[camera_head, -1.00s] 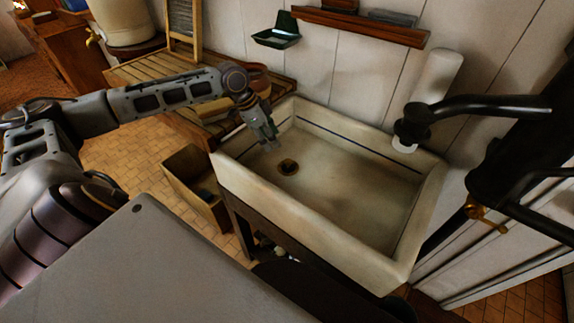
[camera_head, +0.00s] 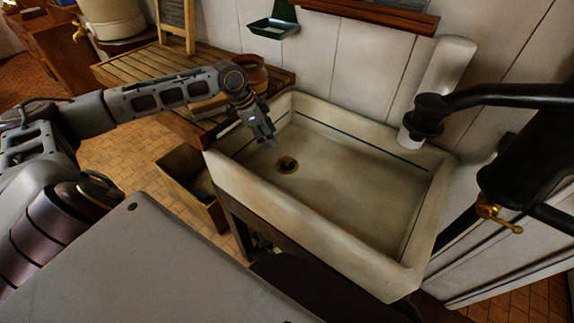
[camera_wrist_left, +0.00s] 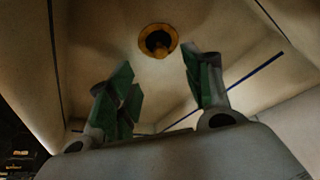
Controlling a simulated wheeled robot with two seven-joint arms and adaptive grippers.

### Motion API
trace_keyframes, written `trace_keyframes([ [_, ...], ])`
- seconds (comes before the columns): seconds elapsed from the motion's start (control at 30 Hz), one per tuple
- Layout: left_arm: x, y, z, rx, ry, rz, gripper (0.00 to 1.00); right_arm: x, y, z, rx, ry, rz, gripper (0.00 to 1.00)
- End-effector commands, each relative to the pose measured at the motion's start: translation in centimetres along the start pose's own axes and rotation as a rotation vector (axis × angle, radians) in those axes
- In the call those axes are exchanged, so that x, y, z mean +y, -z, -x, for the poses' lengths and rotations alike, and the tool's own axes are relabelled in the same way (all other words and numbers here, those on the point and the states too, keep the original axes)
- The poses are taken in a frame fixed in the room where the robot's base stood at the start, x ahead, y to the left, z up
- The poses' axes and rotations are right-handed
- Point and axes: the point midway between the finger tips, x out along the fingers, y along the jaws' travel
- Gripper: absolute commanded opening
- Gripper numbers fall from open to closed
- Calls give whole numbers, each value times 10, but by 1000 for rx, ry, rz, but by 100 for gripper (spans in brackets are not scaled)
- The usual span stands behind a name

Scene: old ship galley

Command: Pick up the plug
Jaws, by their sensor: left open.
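A round brass fitting (camera_head: 287,165) with a dark middle sits in the floor of the pale sink (camera_head: 330,245), toward its left side. It also shows in the left wrist view (camera_wrist_left: 158,41), beyond the fingers. I cannot tell whether its dark middle is the plug or an open drain hole; no separate plug shows clearly. My left gripper (camera_head: 269,141) points down inside the sink's left end, above and just left of the fitting. In the left wrist view its green-padded fingers (camera_wrist_left: 162,88) are apart with nothing between them. My right gripper is out of view.
The sink walls surround the left gripper. A slatted wooden board (camera_head: 125,68) with a brown pot (camera_head: 250,75) stands behind. A black tap (camera_head: 500,96) and white cylinder (camera_head: 450,65) are at right. A wooden box (camera_head: 188,185) sits left of the sink.

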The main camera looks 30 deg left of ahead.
Motion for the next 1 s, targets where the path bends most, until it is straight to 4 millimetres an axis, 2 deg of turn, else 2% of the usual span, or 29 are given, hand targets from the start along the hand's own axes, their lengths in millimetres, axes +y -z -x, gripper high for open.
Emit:
trace_keyframes([
  [0.5,1,1,-49,1,-3,0,50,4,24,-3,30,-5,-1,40],
  [0.8,1,1,-77,2,-1,1,50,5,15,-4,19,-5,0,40],
  [1.0,0,0,-82,0,0,0,50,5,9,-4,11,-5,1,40],
])
